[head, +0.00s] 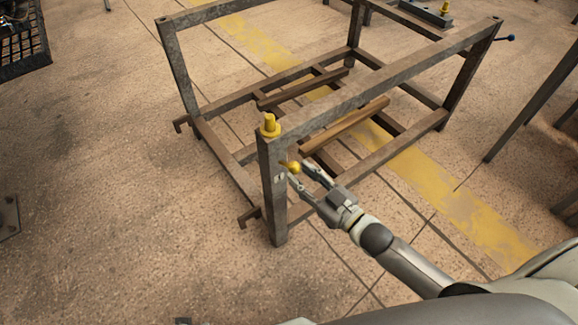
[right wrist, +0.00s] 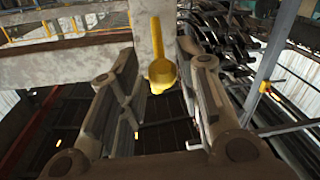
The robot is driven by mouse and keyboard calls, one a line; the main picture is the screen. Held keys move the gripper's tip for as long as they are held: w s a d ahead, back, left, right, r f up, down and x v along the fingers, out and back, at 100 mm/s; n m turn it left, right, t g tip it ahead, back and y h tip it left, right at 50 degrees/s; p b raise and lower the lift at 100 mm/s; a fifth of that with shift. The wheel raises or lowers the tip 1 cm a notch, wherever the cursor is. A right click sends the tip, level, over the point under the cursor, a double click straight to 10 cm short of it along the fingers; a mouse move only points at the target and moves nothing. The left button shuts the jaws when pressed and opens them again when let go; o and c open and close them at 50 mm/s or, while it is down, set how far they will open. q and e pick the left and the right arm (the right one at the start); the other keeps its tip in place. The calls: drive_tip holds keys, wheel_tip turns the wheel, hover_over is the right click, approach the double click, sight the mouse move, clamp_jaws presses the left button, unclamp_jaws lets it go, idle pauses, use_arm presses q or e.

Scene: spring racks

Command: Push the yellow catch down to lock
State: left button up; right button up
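The yellow catch (head: 292,167) is a small lever with a rounded end on the near corner post of a worn metal rack (head: 270,190). In the right wrist view the catch (right wrist: 162,72) looks like a spoon, its narrow part up along the grey post and its round end lower. My right gripper (head: 296,168) is open at the post. Its two fingers (right wrist: 157,58) stand on either side of the catch in the wrist view, with gaps visible. I cannot tell whether a fingertip touches it. My left gripper is not in view.
Brown bars (head: 345,127) cross inside the rack. A dark crate (head: 22,45) stands at the upper left. Open floor (head: 120,200) lies left of the rack.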

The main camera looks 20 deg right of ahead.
sight(289, 167)
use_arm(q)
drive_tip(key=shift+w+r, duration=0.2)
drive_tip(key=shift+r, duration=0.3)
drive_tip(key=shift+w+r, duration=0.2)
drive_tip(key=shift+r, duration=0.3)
use_arm(e)
drive_tip(key=shift+x, duration=2.6)
clamp_jaws()
drive_tip(key=shift+w+f, duration=0.1)
drive_tip(key=shift+f, duration=0.05)
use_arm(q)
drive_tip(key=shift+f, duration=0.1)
